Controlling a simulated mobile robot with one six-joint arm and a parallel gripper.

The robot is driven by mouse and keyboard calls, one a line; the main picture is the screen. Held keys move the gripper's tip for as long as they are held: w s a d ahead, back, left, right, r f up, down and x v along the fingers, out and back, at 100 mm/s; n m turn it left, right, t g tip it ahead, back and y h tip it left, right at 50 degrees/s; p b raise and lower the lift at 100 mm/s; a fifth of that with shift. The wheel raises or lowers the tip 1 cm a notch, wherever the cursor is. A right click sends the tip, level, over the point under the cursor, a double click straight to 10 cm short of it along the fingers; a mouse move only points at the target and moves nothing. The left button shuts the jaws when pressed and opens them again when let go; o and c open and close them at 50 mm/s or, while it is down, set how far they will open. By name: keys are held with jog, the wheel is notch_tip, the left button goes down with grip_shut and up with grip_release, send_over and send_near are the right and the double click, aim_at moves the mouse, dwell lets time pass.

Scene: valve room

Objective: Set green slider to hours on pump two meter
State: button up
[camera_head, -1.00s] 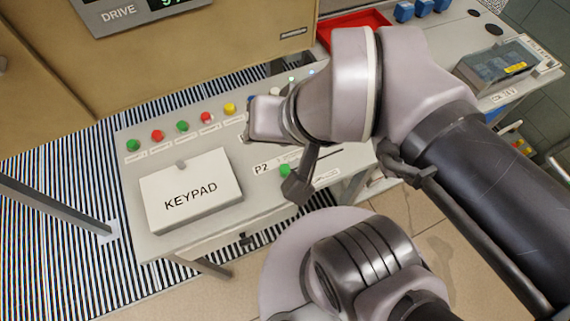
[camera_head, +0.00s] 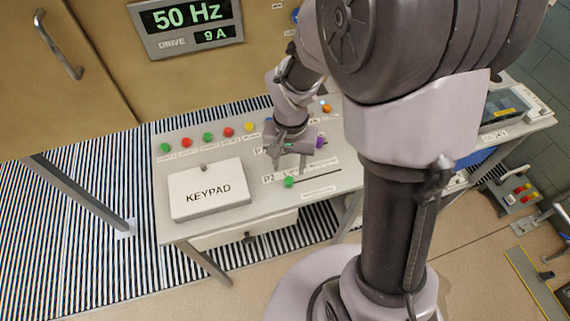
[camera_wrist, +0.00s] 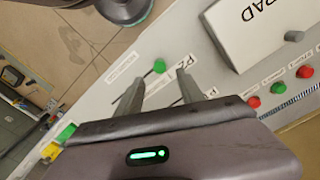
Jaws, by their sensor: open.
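The green slider (camera_head: 288,181) sits at the left end of a thin dark slot on the console, beside the P2 label (camera_head: 269,181). The slot runs right, with a small text strip (camera_head: 320,191) near it, too small to read. My gripper (camera_head: 291,162) is open and empty above the console, a little behind the slider in the head view. In the wrist view the slider (camera_wrist: 159,66) shows just beyond and between my spread fingertips (camera_wrist: 160,78), apart from them. The P2 label (camera_wrist: 187,62) lies beside it.
The white keypad box (camera_head: 209,190) stands left of the slot. Several coloured buttons (camera_head: 207,137) line the console's back. A purple knob (camera_head: 320,142) is just right of my gripper.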

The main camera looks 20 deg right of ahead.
aim_at(289, 179)
notch_tip(289, 179, down, 6)
jog(key=shift+f+b, duration=0.2)
jog(key=shift+b, duration=0.55)
jog(key=shift+s, duration=0.1)
jog(key=shift+c, duration=0.5)
grip_shut()
